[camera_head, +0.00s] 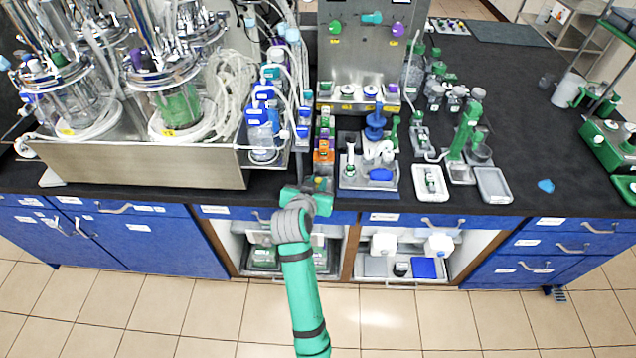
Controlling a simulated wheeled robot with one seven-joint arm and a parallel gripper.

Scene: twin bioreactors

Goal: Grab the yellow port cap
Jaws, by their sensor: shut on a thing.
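My gripper (320,184) is at the front edge of the black bench, just in front of a narrow row of small coloured parts. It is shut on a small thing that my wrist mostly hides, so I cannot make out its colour. An orange block (323,156) stands just behind the gripper, at the near end of the row. Small green, yellow and purple pieces sit further back in the row. I cannot tell which of them, if any, is the yellow port cap.
A steel tray (140,165) with glass reactor vessels and looped tubing stands on the left. A blue-based holder (370,188) with a blue cap is close on the right. White trays (492,186) and green-capped bottles stand further right. The bench (530,110) is mostly clear at far right.

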